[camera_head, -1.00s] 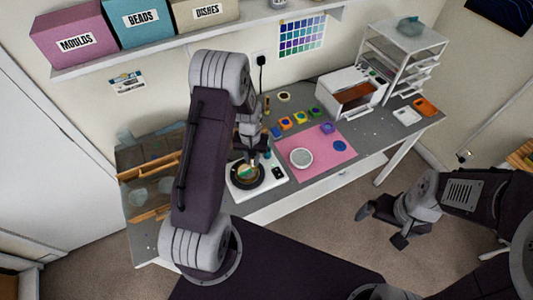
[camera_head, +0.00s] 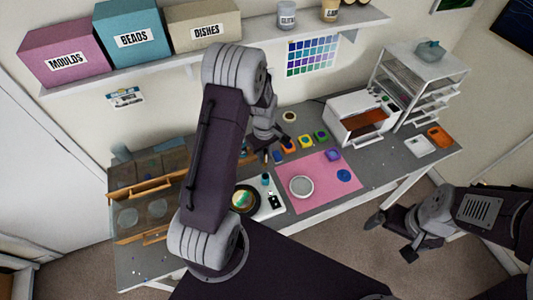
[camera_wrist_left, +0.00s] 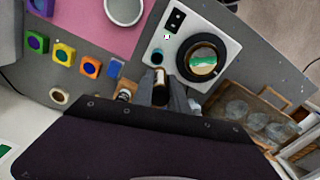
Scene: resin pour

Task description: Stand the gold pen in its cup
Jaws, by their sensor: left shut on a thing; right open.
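My left gripper (camera_head: 267,140) is over the middle of the grey workbench, pointing down, beyond the white device. In the left wrist view it (camera_wrist_left: 160,90) is shut on a small, narrow, brownish thing with a pale end (camera_wrist_left: 159,76), seen nearly end-on. It may be the gold pen, but I cannot tell for sure. A small brown and white object (camera_wrist_left: 125,94) beside the fingers is partly hidden by the gripper; I cannot tell whether it is the cup. My right gripper (camera_head: 392,236) is open and empty, off the bench's front side.
The white device (camera_head: 269,207) carries a black round plate with a green and white piece. A dark bottle (camera_wrist_left: 157,57) stands near the held thing. A pink mat (camera_head: 318,168) holds a white dish (camera_head: 301,186). Colored pots, a wooden-edged tray (camera_head: 160,188) and a white oven (camera_head: 362,117) surround them.

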